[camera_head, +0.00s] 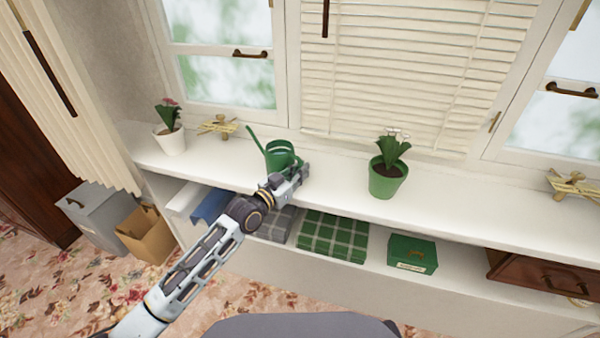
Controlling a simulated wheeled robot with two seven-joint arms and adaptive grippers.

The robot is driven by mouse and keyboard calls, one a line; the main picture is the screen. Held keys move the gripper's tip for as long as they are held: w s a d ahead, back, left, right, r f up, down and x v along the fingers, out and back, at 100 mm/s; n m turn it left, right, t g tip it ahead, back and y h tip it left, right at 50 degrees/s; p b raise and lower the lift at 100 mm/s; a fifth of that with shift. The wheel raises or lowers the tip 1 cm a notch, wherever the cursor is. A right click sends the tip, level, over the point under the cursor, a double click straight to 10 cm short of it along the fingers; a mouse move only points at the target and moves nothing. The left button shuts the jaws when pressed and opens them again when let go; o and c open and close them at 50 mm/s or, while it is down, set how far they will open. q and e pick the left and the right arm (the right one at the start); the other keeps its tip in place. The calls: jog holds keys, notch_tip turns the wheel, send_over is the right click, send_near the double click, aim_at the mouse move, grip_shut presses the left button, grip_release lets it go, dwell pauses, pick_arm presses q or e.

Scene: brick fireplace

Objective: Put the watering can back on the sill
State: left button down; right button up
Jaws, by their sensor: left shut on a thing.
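The green watering can (279,154) is at the white window sill (335,175), left of the middle of the view, its long spout pointing up and to the left. My left gripper (298,176) is at the right, near side of the can and shut on it. The gripper hides the can's lower right part. I cannot tell whether the can's base touches the sill. My right gripper is not in view.
A white flowerpot (171,141) and a straw-coloured ornament (219,126) stand left of the can, a green flowerpot (387,178) right of it. A shelf below holds a folded plaid cloth (333,236) and a green box (412,253).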

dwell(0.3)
pick_arm(q)
jog(key=c, duration=1.9)
grip_release()
jog(key=shift+f, duration=0.1)
jog(key=o, duration=0.4)
jog(key=shift+c, duration=0.2)
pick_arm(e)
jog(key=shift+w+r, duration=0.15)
pick_arm(q)
jog(key=p+v, duration=0.1)
jog(key=v, duration=1.1)
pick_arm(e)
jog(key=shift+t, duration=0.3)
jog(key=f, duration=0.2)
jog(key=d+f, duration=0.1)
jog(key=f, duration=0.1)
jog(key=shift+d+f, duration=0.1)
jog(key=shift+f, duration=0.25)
